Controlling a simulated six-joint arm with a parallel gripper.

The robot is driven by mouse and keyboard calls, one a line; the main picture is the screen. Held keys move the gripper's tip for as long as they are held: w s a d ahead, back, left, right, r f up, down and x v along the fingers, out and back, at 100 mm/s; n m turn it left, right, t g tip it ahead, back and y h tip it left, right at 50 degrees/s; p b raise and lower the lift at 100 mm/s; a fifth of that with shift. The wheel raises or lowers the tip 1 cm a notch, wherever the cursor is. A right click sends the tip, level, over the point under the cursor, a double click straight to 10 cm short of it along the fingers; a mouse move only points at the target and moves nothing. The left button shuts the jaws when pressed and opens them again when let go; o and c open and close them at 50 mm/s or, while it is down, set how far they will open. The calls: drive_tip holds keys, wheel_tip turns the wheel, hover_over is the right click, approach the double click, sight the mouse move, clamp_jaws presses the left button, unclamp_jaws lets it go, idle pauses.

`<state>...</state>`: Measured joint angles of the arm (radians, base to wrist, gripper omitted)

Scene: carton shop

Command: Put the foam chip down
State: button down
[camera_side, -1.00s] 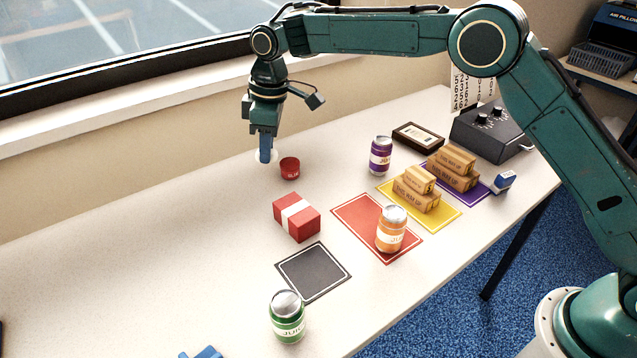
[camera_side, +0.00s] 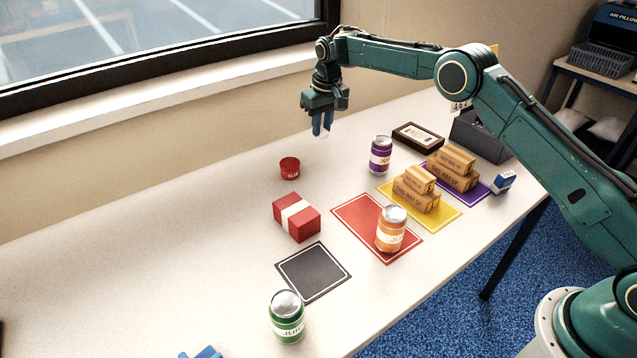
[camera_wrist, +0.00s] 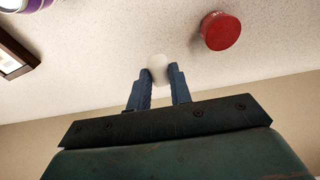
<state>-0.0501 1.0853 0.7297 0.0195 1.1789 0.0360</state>
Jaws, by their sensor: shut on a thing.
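The foam chip (camera_wrist: 159,67) is a small white piece between the blue fingertips of my gripper (camera_wrist: 160,75) in the wrist view. My gripper (camera_side: 322,133) is shut on it and points down. In the side view the chip (camera_side: 326,134) is a small pale spot at the fingertips, partly hidden by them. It appears held above the back part of the white table (camera_side: 150,260), apart from the surface.
A red tin (camera_side: 289,168) stands left of my gripper; a red box (camera_side: 297,217) lies nearer the front. A purple can (camera_side: 381,155) and a dark framed plaque (camera_side: 418,137) stand to the right. Cartons (camera_side: 414,188) and an orange can (camera_side: 391,229) sit on coloured mats. The left table is clear.

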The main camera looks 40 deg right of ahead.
sight(321, 161)
drive_tip(key=shift+f, duration=3.95)
drive_tip(key=shift+f, duration=0.2)
drive_tip(key=c, duration=1.3)
unclamp_jaws()
drive_tip(key=shift+r, duration=0.15)
drive_tip(key=r, duration=0.4)
drive_tip(key=s+r, duration=0.1)
drive_tip(key=r, duration=0.7)
drive_tip(key=shift+s, duration=0.4)
drive_tip(key=shift+r, duration=0.1)
